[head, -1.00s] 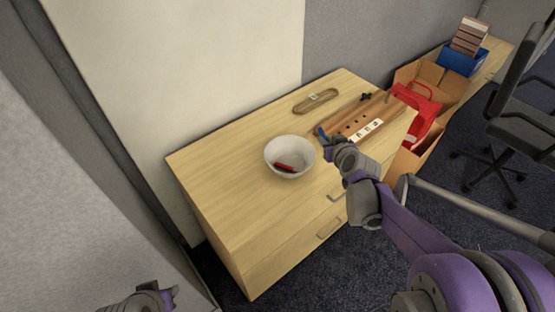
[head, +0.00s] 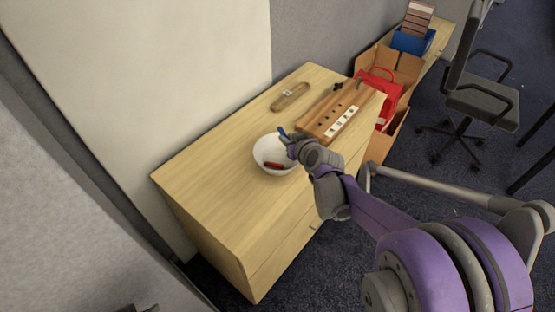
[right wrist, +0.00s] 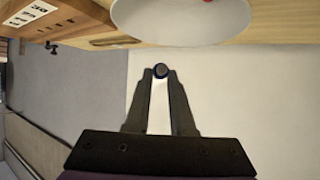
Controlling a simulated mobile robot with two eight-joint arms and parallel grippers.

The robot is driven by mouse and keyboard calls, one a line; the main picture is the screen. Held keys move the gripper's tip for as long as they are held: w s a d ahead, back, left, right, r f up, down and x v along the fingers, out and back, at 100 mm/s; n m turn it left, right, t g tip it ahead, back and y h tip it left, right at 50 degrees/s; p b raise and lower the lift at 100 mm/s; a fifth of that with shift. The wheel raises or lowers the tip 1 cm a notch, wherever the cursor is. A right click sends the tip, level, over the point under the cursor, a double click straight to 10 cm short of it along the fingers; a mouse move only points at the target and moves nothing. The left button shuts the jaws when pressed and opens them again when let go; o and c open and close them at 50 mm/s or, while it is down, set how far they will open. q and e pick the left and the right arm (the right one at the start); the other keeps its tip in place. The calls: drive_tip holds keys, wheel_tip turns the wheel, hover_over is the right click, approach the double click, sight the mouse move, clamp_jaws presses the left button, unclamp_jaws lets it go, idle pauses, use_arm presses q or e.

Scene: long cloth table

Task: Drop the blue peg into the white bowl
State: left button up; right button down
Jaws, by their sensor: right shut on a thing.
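The white bowl (head: 262,156) stands on the wooden cabinet top in the head view, with a red peg (head: 274,165) lying inside it. The bowl also shows at the top of the right wrist view (right wrist: 180,30). My right gripper (head: 287,138) is shut on the blue peg (head: 283,131), at the bowl's right rim in the head view. In the right wrist view the peg's round end (right wrist: 160,71) sits between the fingertips. Whether the peg is over the bowl's opening is hard to tell. My left gripper is barely visible at the bottom edge; its fingers do not show.
A wooden block with holes and a white label strip (head: 340,122) lies right of the bowl. A tan oblong piece (head: 290,97) lies behind it. The cabinet top (head: 205,185) is clear on the left. Boxes, a red bag (head: 378,90) and an office chair (head: 480,100) stand beyond.

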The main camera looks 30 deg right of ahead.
wheel_tip(320, 180, down, 5)
drive_tip(key=b, duration=0.3)
drive_tip(key=shift+b, duration=0.3)
drive_tip(key=c, duration=0.7)
unclamp_jaws()
drive_tip(key=shift+s+r, duration=0.1)
drive_tip(key=p+v, duration=0.2)
drive_tip(key=v, duration=0.8)
drive_tip(key=shift+s+r, duration=0.15)
drive_tip(key=shift+s, duration=0.15)
